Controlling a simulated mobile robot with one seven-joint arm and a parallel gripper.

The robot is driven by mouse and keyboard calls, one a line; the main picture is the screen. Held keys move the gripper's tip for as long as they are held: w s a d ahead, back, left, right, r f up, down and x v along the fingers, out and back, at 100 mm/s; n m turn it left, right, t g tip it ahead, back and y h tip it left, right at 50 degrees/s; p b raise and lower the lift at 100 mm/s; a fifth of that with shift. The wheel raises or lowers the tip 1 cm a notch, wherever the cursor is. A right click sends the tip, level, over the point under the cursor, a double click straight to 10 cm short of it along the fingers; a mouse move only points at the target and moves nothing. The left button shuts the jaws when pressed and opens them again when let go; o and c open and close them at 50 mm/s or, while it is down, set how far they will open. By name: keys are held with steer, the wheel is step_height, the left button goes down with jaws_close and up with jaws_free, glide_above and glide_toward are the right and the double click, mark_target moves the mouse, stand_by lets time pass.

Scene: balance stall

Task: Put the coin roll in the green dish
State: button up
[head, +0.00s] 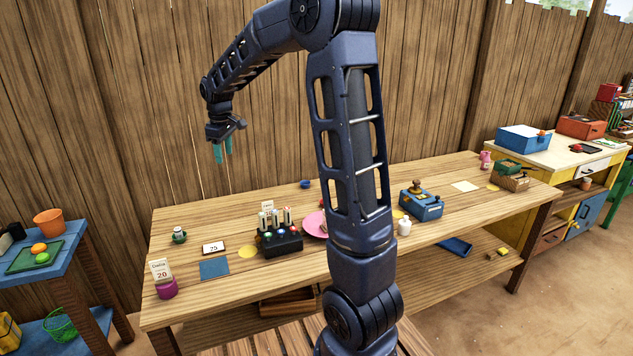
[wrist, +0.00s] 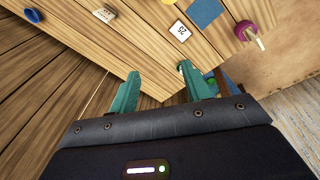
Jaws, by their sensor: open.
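My gripper (head: 222,153) is open and empty, raised above the left part of the wooden table in the head view. Its teal fingers (wrist: 160,82) stand apart in the wrist view. A small dark green item with a pale top (head: 179,236) sits at the table's left; part of it shows by a fingertip in the wrist view. A green dish-like pan (head: 508,166) stands at the far right end, by a brown box. I cannot make out a coin roll for certain; upright pale cylinders (head: 274,217) stand in a black block with lights.
My arm hides part of the middle. A plank fence stands behind.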

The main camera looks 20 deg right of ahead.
steer(key=s+d+r+m+t, duration=0.1)
steer(key=s+d+r+m, duration=0.2)
steer(key=s+d, duration=0.45)
steer(key=s+d+r+m, duration=0.2)
steer(key=s+d+r, duration=0.15)
steer(key=s, duration=0.65)
steer(key=s+d+f+m+t, duration=0.1)
steer(key=s+d+f+m, duration=0.1)
steer(key=s, duration=0.6)
steer(key=s+d+f+m, duration=0.3)
steer(key=s+d, duration=0.2)
steer(key=s, duration=0.4)
steer(key=shift+d+m+t, duration=0.15)
steer(key=shift+m+t, duration=0.25)
steer(key=shift+s, duration=0.1)
